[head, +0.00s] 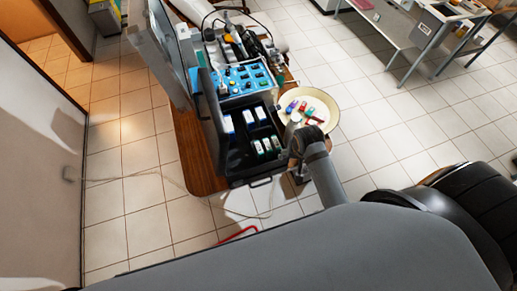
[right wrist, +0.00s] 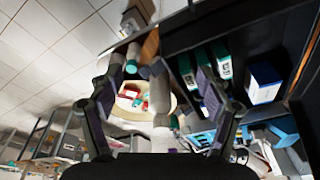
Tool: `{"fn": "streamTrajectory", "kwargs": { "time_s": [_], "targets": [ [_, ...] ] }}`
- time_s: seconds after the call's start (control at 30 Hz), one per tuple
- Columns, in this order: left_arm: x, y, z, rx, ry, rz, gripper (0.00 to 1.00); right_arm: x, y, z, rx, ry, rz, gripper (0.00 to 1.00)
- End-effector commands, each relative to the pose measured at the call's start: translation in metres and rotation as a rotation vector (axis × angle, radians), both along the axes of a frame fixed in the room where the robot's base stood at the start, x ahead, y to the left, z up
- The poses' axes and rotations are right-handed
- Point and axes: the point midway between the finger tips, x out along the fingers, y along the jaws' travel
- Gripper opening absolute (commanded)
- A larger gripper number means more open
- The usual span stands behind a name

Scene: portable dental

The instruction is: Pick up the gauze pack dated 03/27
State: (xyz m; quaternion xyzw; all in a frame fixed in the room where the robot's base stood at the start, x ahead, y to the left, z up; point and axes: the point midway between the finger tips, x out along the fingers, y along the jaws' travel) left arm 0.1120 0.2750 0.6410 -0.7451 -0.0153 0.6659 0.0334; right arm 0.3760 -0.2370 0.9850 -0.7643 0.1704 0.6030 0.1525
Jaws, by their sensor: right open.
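A dark open case (head: 235,165) holds several small packs in compartments. White packs with green ends (head: 266,146) stand in the near compartment, and white and blue packs (head: 248,116) stand behind them. No date is readable, so I cannot tell which pack is dated 03/27. My right gripper (head: 298,150) is at the case's right edge. In the right wrist view its fingers are open and apart (right wrist: 160,100), with teal-and-white packs (right wrist: 222,62) near the right finger and a white-and-blue box (right wrist: 263,84) farther right. I see no pack held. My left gripper is out of view.
A round cream tray (head: 330,98) with several coloured items stands right of the case. A blue control panel (head: 245,78) with cables and hand tools lies behind the compartments. A wooden tabletop (head: 190,150) shows at left. Tiled floor (head: 130,215) is open around it.

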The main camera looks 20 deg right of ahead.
Motion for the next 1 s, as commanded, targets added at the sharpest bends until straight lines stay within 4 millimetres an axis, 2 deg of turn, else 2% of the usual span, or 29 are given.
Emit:
{"fn": "streamTrajectory", "kwargs": {
  "time_s": [0.27, 0.53, 0.67, 0.83, 0.97, 1.0],
  "targets": [
    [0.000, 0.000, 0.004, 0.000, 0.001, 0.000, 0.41, 0.057, 0.027, -0.017, 0.113, 0.055, -0.459, 0.77],
    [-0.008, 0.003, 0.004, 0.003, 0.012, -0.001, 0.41, 0.118, 0.080, -0.032, 0.184, 0.136, -0.942, 0.77],
    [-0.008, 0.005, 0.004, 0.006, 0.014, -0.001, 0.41, 0.129, 0.094, -0.033, 0.186, 0.151, -1.051, 0.77],
    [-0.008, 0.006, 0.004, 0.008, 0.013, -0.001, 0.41, 0.130, 0.095, -0.038, 0.184, 0.154, -1.071, 0.77],
    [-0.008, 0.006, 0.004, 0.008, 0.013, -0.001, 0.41, 0.129, 0.094, -0.060, 0.183, 0.155, -1.070, 0.77],
    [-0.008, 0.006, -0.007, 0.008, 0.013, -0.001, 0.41, 0.130, 0.094, -0.073, 0.183, 0.153, -1.071, 0.77]
  ]
}}
